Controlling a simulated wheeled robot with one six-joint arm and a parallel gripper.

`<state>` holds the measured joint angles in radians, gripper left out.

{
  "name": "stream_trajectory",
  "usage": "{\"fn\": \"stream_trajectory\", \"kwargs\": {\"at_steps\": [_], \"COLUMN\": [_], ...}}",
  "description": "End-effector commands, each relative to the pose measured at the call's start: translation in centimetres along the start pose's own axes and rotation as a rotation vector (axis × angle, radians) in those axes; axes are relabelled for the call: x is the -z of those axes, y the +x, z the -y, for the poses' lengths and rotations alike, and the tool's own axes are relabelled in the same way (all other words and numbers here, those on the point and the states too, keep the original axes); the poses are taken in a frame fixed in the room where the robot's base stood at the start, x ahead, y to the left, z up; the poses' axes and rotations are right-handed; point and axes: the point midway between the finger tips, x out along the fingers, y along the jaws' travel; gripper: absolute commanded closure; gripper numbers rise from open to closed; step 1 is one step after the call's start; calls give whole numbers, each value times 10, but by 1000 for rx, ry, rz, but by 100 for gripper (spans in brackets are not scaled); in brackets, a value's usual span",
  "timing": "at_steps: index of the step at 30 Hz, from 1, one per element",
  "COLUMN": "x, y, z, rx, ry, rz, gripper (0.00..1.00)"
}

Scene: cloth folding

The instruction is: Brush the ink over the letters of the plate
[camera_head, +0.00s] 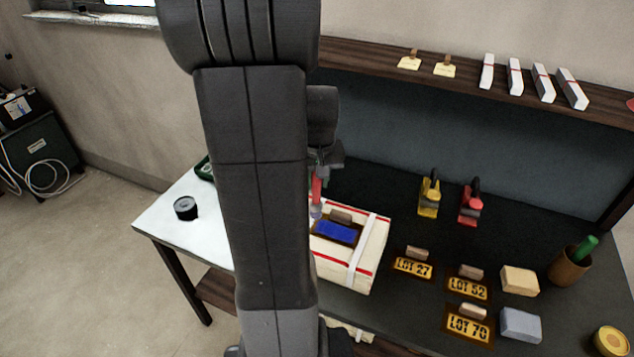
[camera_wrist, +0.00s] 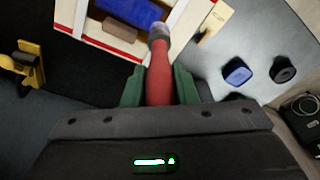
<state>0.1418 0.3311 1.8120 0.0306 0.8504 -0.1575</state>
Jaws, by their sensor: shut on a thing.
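My gripper (camera_wrist: 160,88) is shut on the red handle of a brush (camera_wrist: 160,68), with a green finger on either side. The brush's pale, purplish tip (camera_wrist: 160,36) points toward the cream box (camera_wrist: 72,14). In the head view the brush (camera_head: 316,188) is near upright at the box's back left, beside the plate; I cannot tell whether its tip touches anything. The plate (camera_head: 315,232) lies on the box (camera_head: 375,250), dark-edged with a wooden grip block (camera_head: 341,215) and a blue middle (camera_head: 336,231). No letters are readable on it. My arm hides the box's left side in the head view.
Plates marked LOT 27 (camera_head: 413,267), LOT 52 (camera_head: 467,288) and LOT 70 (camera_head: 468,325) lie to the right. A black tin (camera_head: 186,207) and blue pot (camera_wrist: 237,72) stand on the pale surface. Yellow (camera_head: 429,198) and red (camera_head: 471,204) tools stand behind.

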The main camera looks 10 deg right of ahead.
Motion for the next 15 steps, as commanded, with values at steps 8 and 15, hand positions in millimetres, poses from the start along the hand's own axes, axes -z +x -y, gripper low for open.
{"fn": "stream_trajectory", "kwargs": {"at_steps": [8,15], "x": [8,11], "y": [-29,-42], "z": [2,3], "rx": [0,0], "ry": [0,-1], "rz": [-2,-1], "gripper": [97,97]}}
